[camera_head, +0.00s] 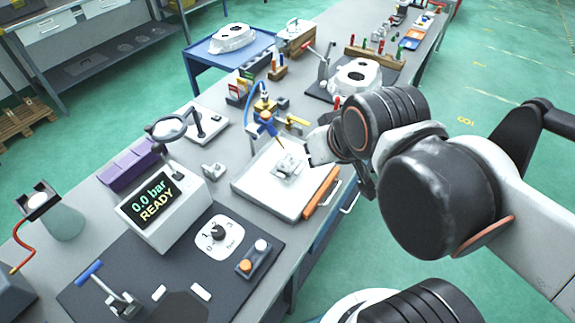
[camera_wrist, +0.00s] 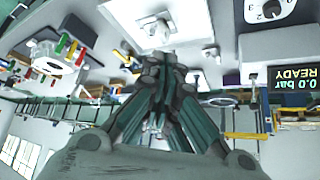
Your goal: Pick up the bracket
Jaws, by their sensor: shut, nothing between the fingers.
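A small grey metal part (camera_head: 287,165), which looks like the bracket, lies on the white tray (camera_head: 246,187) in the head view. In the wrist view the same part (camera_wrist: 160,28) shows just beyond my fingertips. A second small metal piece (camera_head: 213,171) sits on the bench left of the tray; I cannot tell if it is a bracket too. My gripper (camera_wrist: 163,57) has its fingers together and empty, pointing towards the part on the tray. I cannot tell the exact gap. In the head view my arm hides most of the gripper.
A blue-and-yellow dispenser-like fixture (camera_head: 266,118) stands behind the tray, its tip close to the part. An orange-handled bar (camera_head: 322,192) lies along the tray's right edge. A magnifier (camera_head: 168,129) and a display box (camera_head: 160,208) stand to the left. A white casting (camera_head: 357,76) lies farther back.

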